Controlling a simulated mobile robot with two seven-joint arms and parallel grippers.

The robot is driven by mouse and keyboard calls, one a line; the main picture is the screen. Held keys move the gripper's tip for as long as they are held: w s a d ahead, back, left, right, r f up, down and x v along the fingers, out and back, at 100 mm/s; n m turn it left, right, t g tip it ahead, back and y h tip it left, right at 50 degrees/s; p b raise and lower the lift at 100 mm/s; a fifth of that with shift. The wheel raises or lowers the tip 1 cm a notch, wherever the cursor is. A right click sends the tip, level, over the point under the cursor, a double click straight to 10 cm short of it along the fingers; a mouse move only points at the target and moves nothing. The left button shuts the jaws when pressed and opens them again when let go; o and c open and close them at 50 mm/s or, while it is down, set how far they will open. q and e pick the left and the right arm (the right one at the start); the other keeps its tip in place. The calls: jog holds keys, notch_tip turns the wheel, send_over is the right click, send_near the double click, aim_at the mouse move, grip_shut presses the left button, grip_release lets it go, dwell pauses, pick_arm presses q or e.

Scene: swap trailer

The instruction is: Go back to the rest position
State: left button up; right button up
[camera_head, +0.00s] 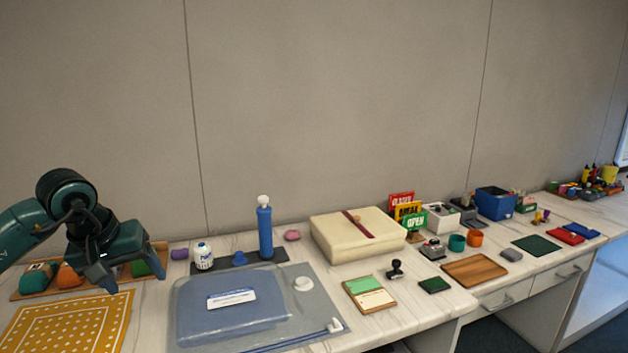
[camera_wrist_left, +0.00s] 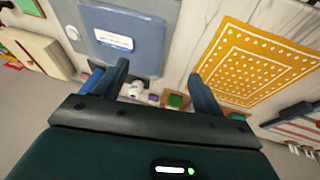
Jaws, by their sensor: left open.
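My left gripper (camera_head: 134,284) is at the left of the head view, raised over the back left of the counter, above the edge of a yellow dotted cloth. Its two fingers are apart and nothing is between them. In the left wrist view the fingers (camera_wrist_left: 160,88) are also spread, with the counter beyond them. My right gripper shows in neither view.
The yellow cloth (camera_head: 66,322) lies front left. A wooden tray (camera_head: 160,249) with colored items is behind my left gripper. A blue case (camera_head: 232,323), white bottle (camera_head: 203,257), blue pump (camera_head: 265,232) and cream box (camera_head: 358,236) stand to the right. The air above is free.

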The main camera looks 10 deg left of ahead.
pick_arm(q)
jog(key=w+d+f+n+g+h, duration=0.15)
jog(key=d+f+h, duration=0.4)
jog(key=d, duration=0.55)
jog(key=s+d+n+t+h+p, duration=0.1)
jog(key=s+d+n+t+h, duration=0.4)
jog(key=d+n, duration=0.55)
jog(key=d+n+t+h, duration=0.3)
jog(key=d+n+h, duration=0.45)
jog(key=n, duration=0.65)
jog(key=s+a+f+n+t+y+p, duration=0.1)
jog(key=s+a+f+n+t+y, duration=0.15)
jog(key=f+n+y, duration=0.7)
jog(key=s+a+f+n+t+y, duration=0.1)
jog(key=a+f+n+t+y, duration=0.15)
jog(key=n, duration=1.35)
jog(key=s+f+n+g+y, duration=0.3)
jog(key=s+f+n+g, duration=0.2)
jog(key=s+f+n, duration=0.4)
notch_tip(320, 180, down, 2)
jog(key=n, duration=0.3)
jog(key=shift+s, duration=0.4)
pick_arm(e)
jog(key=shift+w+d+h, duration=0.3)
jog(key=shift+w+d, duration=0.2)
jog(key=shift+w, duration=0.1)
pick_arm(q)
jog(key=shift+d, duration=0.1)
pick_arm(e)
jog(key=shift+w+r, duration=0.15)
